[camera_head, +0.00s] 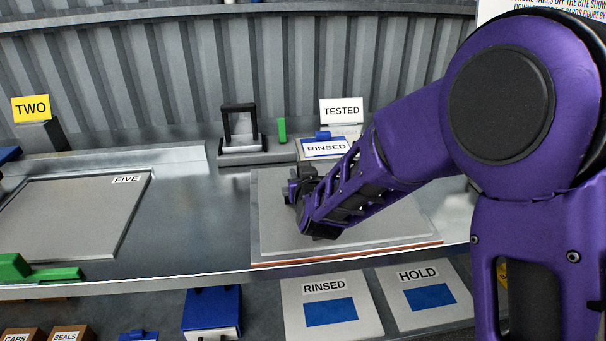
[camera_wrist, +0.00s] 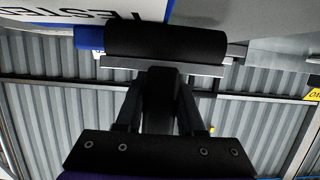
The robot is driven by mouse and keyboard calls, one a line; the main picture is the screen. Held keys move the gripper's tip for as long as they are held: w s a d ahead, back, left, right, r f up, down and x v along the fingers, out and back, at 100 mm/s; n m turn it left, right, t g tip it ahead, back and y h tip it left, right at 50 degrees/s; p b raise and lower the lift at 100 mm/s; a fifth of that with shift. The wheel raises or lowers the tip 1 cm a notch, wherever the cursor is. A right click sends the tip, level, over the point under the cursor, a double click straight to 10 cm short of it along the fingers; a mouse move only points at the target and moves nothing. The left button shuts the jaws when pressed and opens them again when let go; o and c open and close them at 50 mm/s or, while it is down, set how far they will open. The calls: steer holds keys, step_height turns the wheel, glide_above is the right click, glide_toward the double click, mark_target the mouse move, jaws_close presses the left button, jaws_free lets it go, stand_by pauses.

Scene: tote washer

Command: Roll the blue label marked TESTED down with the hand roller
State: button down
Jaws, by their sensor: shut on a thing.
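My gripper (camera_wrist: 160,88) is shut on the hand roller (camera_wrist: 165,43), whose black cylinder lies crosswise past the fingertips. A white surface with the upside-down, partly cut-off letters of TESTED and a blue band, the TESTED label (camera_wrist: 75,14), shows at the top of the wrist view, beside the cylinder. I cannot tell whether the roller touches it. In the head view my gripper (camera_head: 303,200) is low over the grey plate (camera_head: 262,220), and my arm covers part of the plate. I cannot make out the label there.
A black-handled stand (camera_head: 240,150) and green block (camera_head: 282,130) are behind the plate. A TESTED sign (camera_head: 341,110) stands behind a RINSED card (camera_head: 326,148). The FIVE panel (camera_head: 70,215) is at left. RINSED (camera_head: 332,306) and HOLD (camera_head: 425,295) cards lie on a lower shelf.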

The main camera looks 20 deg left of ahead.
steer(key=shift+w+d, duration=1.3)
steer(key=shift+d, duration=0.85)
steer(key=shift+w+d, duration=1.3)
steer(key=shift+d, duration=0.85)
steer(key=shift+w+d, duration=1.3)
steer(key=shift+d, duration=0.85)
steer(key=shift+a, duration=0.1)
steer(key=shift+s+a, duration=1.3)
steer(key=shift+a, duration=0.8)
steer(key=shift+s+a, duration=1.35)
steer(key=shift+a, duration=0.8)
steer(key=shift+s+a, duration=1.3)
steer(key=shift+a, duration=0.8)
steer(key=shift+w+d, duration=0.65)
steer(key=shift+d, duration=0.45)
steer(key=shift+w+d, duration=0.7)
steer(key=shift+d, duration=0.35)
steer(key=shift+w+d, duration=0.65)
steer(key=shift+d, duration=0.45)
